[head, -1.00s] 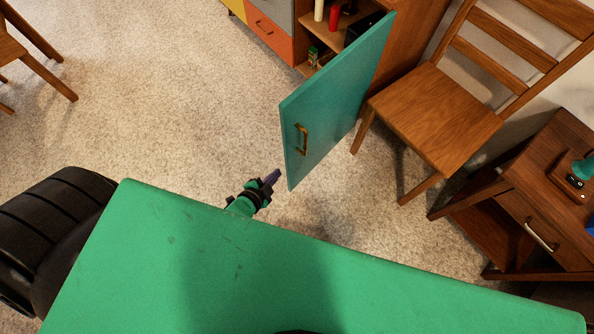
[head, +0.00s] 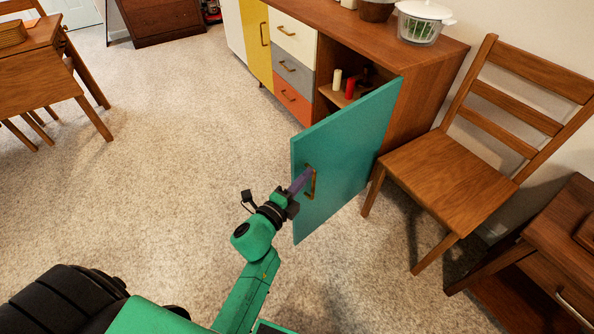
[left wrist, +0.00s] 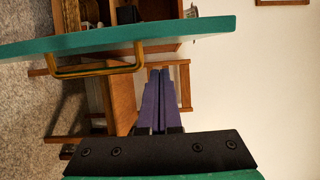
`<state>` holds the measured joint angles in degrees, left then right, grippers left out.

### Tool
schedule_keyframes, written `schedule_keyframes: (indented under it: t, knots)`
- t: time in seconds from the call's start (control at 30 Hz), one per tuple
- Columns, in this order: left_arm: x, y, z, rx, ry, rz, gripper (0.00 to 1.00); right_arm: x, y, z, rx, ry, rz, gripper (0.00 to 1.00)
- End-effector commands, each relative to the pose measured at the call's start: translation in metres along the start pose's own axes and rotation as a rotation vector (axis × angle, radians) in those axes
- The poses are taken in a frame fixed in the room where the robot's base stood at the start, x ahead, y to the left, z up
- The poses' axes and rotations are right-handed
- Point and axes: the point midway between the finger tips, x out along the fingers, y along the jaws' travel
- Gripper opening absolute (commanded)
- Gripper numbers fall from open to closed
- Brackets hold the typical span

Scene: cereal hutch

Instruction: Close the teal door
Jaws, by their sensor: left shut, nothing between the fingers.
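The teal door (head: 345,160) stands wide open, swung out from the right end of the wooden hutch (head: 425,85). Its brass handle (head: 311,183) is on the face toward me. My left gripper (head: 307,172) is shut and empty, its purple fingers at the handle's upper part in the head view. In the left wrist view the shut fingers (left wrist: 162,75) point toward the door (left wrist: 150,35), to the right of the handle (left wrist: 95,68). I cannot tell whether they touch the door. My right gripper is not in view.
A wooden chair (head: 450,185) stands close to the right of the door. A side table (head: 545,250) is at the lower right. The open compartment holds a red item (head: 350,88) and a white one (head: 337,79). Carpet (head: 190,150) left of the door is clear.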

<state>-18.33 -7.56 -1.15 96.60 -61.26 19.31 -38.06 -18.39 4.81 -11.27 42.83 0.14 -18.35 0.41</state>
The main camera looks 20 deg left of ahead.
Motion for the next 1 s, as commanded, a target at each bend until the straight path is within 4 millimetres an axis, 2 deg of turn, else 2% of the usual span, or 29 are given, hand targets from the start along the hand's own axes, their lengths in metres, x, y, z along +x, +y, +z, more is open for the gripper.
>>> schedule_keyframes:
  t: [0.1, 0.2, 0.77, 0.87, 1.0]
  knots:
    - [0.004, 0.000, 0.019, 0.004, 0.000, 0.002, 0.00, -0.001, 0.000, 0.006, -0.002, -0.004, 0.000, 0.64]
    - [0.005, 0.000, 0.026, 0.000, -0.001, 0.002, 0.00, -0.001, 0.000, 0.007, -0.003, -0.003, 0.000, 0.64]
    - [0.008, 0.002, 0.034, 0.001, 0.020, 0.000, 0.00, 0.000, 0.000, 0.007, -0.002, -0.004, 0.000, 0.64]
    - [0.011, 0.004, 0.042, 0.003, 0.044, -0.001, 0.00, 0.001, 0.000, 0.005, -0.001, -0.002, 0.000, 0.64]
    - [0.017, 0.006, 0.063, 0.005, 0.093, -0.002, 0.00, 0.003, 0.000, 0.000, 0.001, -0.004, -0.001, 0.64]
